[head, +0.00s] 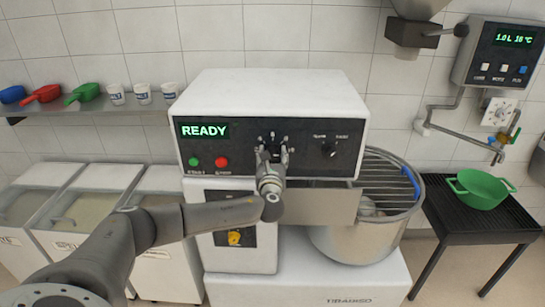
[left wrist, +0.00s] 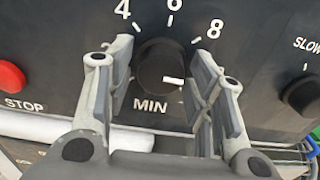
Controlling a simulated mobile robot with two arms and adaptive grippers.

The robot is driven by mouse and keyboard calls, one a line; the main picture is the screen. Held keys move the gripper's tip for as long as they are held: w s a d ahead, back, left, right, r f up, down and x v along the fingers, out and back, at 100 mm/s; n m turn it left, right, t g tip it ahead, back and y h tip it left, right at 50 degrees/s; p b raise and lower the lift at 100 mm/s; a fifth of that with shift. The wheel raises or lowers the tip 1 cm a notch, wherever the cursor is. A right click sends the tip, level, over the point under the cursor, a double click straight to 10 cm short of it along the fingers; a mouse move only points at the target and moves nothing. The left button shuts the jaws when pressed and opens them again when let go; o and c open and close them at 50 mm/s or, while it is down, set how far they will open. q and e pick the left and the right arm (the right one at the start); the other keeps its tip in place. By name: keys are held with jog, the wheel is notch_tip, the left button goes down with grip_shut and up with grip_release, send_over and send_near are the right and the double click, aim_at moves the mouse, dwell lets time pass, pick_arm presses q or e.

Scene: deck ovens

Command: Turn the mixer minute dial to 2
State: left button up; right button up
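The minute dial (left wrist: 158,60) is a round black knob above the label MIN on the mixer's dark panel. Its white mark sits at its lower right, past the 8. The numbers 4, 6 and 8 show around its top; the 2 is not visible. My left gripper (left wrist: 162,68) is open, with one finger on each side of the dial. A gap shows at the left finger; I cannot tell whether the right finger touches. In the head view my left gripper (head: 272,153) is at the panel of the mixer (head: 270,92) and partly covers the dial. My right gripper is not in view.
The speed knob (head: 328,149) is right of the dial. The red stop button (head: 221,162) and green button (head: 194,162) are left, below the READY display (head: 205,131). The mixer bowl (head: 355,243) with its guard stands at the lower right.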

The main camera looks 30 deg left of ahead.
pick_arm(q)
jog(key=c, duration=0.6)
jog(key=shift+c, duration=0.2)
jog(key=shift+f, duration=0.1)
